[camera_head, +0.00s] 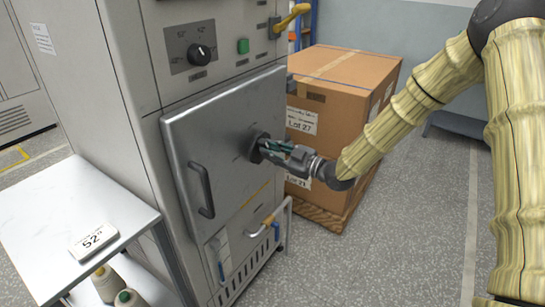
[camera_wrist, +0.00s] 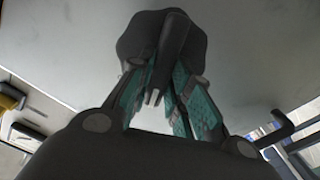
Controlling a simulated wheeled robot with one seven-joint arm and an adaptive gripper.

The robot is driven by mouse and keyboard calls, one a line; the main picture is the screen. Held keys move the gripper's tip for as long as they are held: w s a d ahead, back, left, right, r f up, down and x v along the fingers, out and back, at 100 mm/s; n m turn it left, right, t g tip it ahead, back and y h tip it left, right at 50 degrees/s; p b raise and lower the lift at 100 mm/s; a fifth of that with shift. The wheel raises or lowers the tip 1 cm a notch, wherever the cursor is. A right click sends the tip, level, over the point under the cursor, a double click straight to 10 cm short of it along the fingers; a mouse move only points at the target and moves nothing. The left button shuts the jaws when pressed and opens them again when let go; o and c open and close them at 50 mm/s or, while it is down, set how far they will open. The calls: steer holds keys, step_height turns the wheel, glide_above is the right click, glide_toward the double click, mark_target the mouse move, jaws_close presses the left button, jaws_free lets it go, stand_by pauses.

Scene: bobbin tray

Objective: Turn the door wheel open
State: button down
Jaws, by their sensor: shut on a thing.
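The door wheel (camera_head: 254,139) is a small dark knob on the grey metal door (camera_head: 205,128) of the cabinet. In the wrist view the wheel (camera_wrist: 138,38) is a dark rounded shape with a ridge toward the camera. My gripper (camera_head: 268,149) reaches it from the right. Its teal-padded fingers (camera_wrist: 168,88) lie on both sides of the ridge and are shut on it. The fingers hide part of the wheel in the head view. The door lies flush against the cabinet front.
A black pull handle (camera_head: 201,190) is on the door's left side. A dial (camera_head: 200,54) and a green button (camera_head: 243,46) sit above. A cardboard box (camera_head: 340,82) on a pallet stands behind my gripper. A white table (camera_head: 75,215) is at lower left. Floor at right is clear.

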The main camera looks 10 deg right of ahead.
steer(key=shift+s+a+f+n+b, duration=0.1)
steer(key=shift+f+n+b, duration=0.05)
steer(key=shift+n+b, duration=1.95)
steer(key=shift+s+a+f+n+b, duration=0.1)
steer(key=shift+f+n+b, duration=0.1)
steer(key=shift+n+b, duration=1.9)
steer(key=shift+a+f+n+b, duration=0.1)
steer(key=shift+f+n+b, duration=0.05)
steer(key=shift+n+b, duration=1.9)
steer(key=shift+d, duration=0.1)
steer(key=c, duration=1.3)
jaws_free()
steer(key=v, duration=1.2)
